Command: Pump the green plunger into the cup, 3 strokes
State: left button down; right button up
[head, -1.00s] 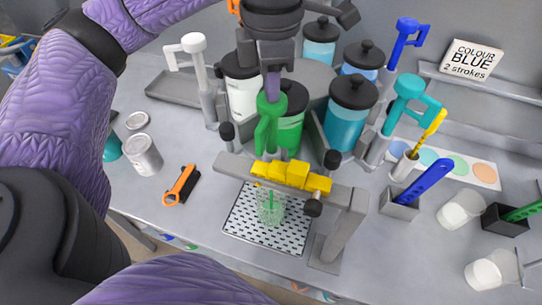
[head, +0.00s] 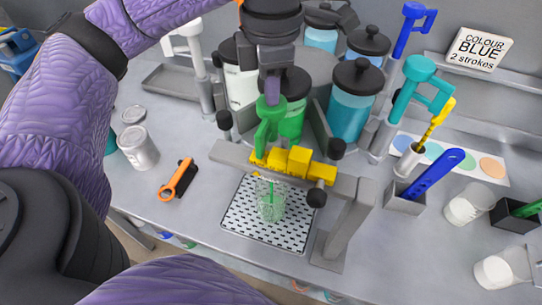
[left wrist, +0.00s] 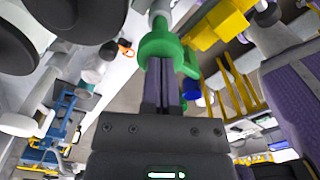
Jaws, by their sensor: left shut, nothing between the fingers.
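The green plunger (head: 268,124), with its side handle, stands at the yellow-blocked bar in front of the green jar (head: 292,120). My left gripper (head: 270,92) is shut and empty, its fingertips down on the plunger's top. In the left wrist view the shut fingers (left wrist: 163,88) meet the round green plunger head (left wrist: 160,48). The clear cup (head: 270,205) stands below the bar on a perforated drip tray (head: 240,222) and shows green inside. My right gripper is not in view.
Yellow blocks (head: 296,160) sit on a grey bar beside the plunger. White (head: 193,48), teal (head: 420,70) and blue (head: 412,28) plungers stand around. A sign (head: 480,48) reads "COLOUR BLUE 2 strokes".

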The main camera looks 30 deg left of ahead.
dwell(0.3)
pick_arm(q)
notch_tip(320, 180, up, 2)
jog(key=shift+r+p, duration=0.25)
jog(key=shift+p, duration=0.95)
notch_tip(320, 180, up, 4)
jog(key=p, duration=0.3)
jog(key=shift+r, duration=0.1)
